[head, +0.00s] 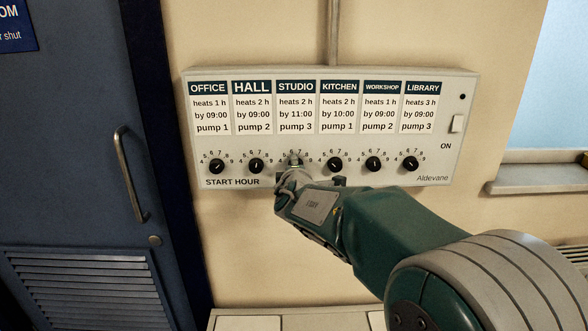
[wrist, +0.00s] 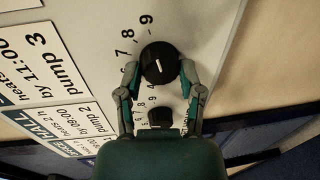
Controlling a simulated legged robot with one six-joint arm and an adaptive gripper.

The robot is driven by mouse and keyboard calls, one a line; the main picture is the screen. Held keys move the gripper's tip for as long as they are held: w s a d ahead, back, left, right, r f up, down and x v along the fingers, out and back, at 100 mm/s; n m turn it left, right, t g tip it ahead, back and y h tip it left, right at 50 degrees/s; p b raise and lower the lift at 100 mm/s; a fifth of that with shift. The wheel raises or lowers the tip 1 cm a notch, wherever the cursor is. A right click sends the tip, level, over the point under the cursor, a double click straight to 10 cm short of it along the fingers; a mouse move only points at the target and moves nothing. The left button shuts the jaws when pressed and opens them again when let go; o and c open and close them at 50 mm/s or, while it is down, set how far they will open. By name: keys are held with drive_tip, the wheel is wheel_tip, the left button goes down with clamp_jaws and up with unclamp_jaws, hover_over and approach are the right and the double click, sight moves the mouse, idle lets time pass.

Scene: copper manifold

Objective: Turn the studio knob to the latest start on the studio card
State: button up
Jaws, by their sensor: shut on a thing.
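The studio card (head: 296,107) on the white heating panel reads "heats 2 h", "by 11:00", "pump 3". The studio knob (wrist: 160,64) is round and black with a short white pointer line, and sits below that card. My gripper (wrist: 160,74) is shut on it, one finger on each side. In the head view my gripper (head: 294,175) covers most of the knob. In the wrist view the hour numbers 7, 8 and 9 show beside the knob. The lower numbers are partly behind a finger. I cannot tell exactly which hour the pointer line marks.
The hall knob (wrist: 160,116) is close beside my gripper, and the kitchen knob (head: 335,164) is on the other side. Office, workshop and library cards and knobs share the panel (head: 455,165). A white switch (head: 457,123) marked ON is at right. A blue door (head: 75,170) stands left.

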drive_tip(key=shift+f, duration=0.15)
drive_tip(key=o, duration=1.2)
drive_tip(key=shift+c, duration=0.2)
drive_tip(key=s+r, duration=0.1)
drive_tip(key=s, duration=1)
drive_tip(key=shift+s+r, duration=0.3)
drive_tip(key=shift+s, duration=0.1)
